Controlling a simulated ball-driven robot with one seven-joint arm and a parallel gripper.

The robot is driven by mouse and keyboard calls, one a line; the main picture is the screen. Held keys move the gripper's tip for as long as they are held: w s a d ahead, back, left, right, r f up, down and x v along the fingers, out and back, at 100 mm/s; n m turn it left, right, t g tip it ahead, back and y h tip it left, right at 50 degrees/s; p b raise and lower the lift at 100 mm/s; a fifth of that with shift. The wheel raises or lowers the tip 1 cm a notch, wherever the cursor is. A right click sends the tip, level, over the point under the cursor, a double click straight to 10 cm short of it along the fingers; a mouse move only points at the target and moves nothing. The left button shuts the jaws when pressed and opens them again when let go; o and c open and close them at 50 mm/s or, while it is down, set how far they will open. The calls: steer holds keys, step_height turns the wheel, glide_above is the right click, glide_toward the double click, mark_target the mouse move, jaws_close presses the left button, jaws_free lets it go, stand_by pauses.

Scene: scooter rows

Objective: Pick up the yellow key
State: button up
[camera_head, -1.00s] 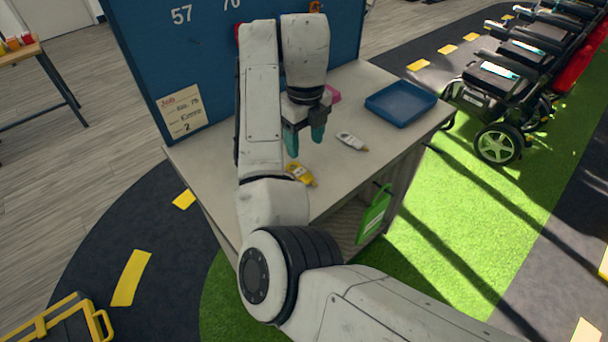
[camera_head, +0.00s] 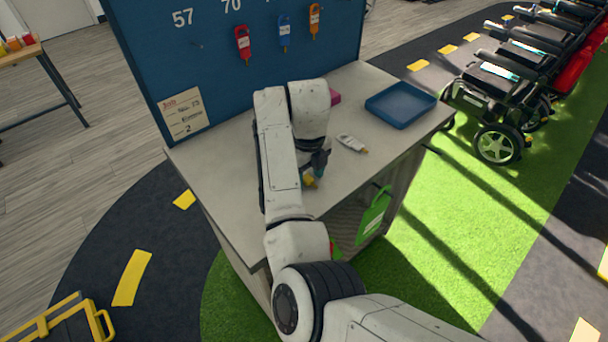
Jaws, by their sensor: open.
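The yellow key (camera_head: 310,182) lies on the grey table (camera_head: 225,165), near its front edge. Most of it is hidden behind my arm and gripper; only a small yellow end shows. My gripper (camera_head: 319,174) is low over the table at the key, its fingers pointing down. The fingers are open, but I cannot tell whether the key is between them or touching them.
A white key (camera_head: 351,143) lies to the right of my gripper. A blue tray (camera_head: 400,104) stands at the table's right end. A pink object (camera_head: 335,97) is behind my wrist. Red (camera_head: 243,44), blue (camera_head: 284,32) and orange (camera_head: 314,21) keys hang on the blue board.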

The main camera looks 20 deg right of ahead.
steer(key=shift+c, duration=0.2)
steer(key=c, duration=0.9)
steer(key=shift+r, duration=0.15)
steer(key=shift+w+r+b, duration=0.1)
steer(key=shift+r+b, duration=0.2)
steer(key=shift+r, duration=0.3)
steer(key=s+r, duration=0.4)
steer(key=s+r+p, duration=0.1)
steer(key=s+r, duration=0.2)
steer(key=s, duration=0.2)
steer(key=s+a+r+p, duration=0.1)
steer(key=s+r, duration=0.3)
steer(key=s, duration=0.1)
steer(key=shift+a+r, duration=0.1)
steer(key=shift+r, duration=0.2)
